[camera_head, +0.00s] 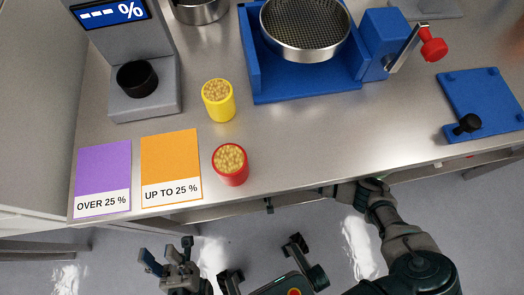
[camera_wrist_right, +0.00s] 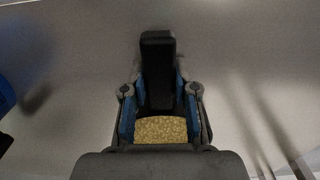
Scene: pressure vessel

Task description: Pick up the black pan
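The black pan (camera_head: 137,79) is a small round black dish. It sits on the grey scale (camera_head: 145,103) at the left of the table in the head view, and appears empty. My left gripper (camera_head: 168,254) is at the bottom of the head view, below the table's front edge. Its fingers are spread, with nothing visible between them, and it is well apart from the pan. My right gripper (camera_wrist_right: 160,92) shows in the right wrist view with fingers apart and blue inner parts. A speckled tan patch lies at its base. The pan is not visible in that view.
A yellow cup (camera_head: 219,101) and a red cup (camera_head: 230,165) of grains stand right of the scale. Purple (camera_head: 103,171) and orange (camera_head: 170,160) mats lie in front. A sieve (camera_head: 304,27) in a blue frame (camera_head: 252,80) is behind. The front middle-right tabletop is clear.

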